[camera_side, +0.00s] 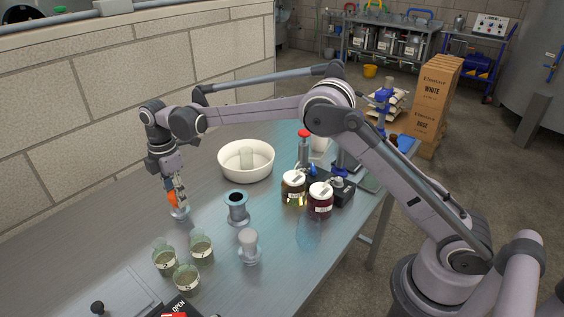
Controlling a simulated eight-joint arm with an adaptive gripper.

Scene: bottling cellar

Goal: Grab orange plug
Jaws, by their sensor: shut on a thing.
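The orange plug (172,200) is at the left of the metal table, between the fingers of my gripper (176,196). My gripper points down and is shut on the plug; the fingers hide part of it. Directly below the plug is a small pale grey spool-shaped piece (180,214) on the table. I cannot tell whether the plug still sits in this piece or is just above it.
A white bowl (232,173) stands behind, to the right. A grey spool with a dark opening (237,212) and a spool with a pale top (249,252) stand right of my gripper. Several glass cups (165,263) are in front. Two labelled jars (320,204) stand further right.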

